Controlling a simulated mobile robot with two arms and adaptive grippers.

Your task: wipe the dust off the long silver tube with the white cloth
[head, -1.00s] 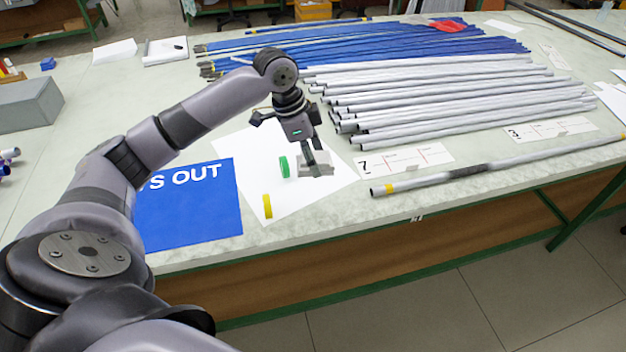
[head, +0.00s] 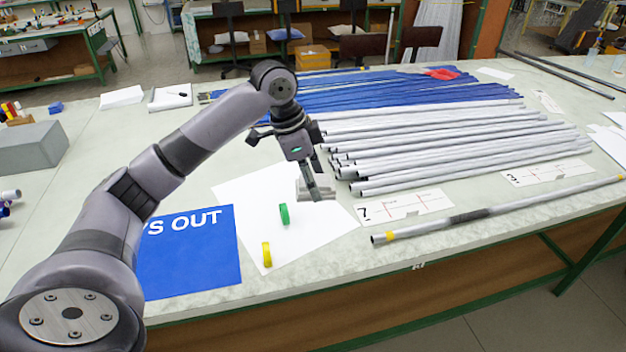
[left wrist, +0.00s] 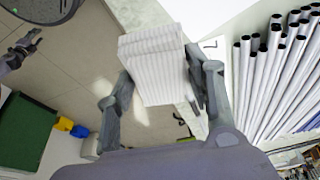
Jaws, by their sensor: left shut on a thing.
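The long silver tube (head: 540,199) lies along the bench's front edge at the right in the head view. It has yellow bands near its ends and a dark grey dusty patch (head: 470,215) partway along. My left gripper (head: 318,193) is shut on the white cloth (left wrist: 155,62), a folded, ribbed pad that sits between its fingers in the left wrist view. It is above the white sheet, left of the tube's near end and apart from it. A dark gripper-like part (left wrist: 20,48), apparently my right gripper, shows small at the left wrist view's edge; its jaws are unclear.
Several pale tubes (head: 450,150) and blue tubes (head: 400,92) lie behind, with a red cloth (head: 442,73). Green (head: 284,214) and yellow (head: 267,255) tape rolls stand on the white sheet (head: 240,190). Numbered cards (head: 405,207) lie between the pale tubes and the long tube.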

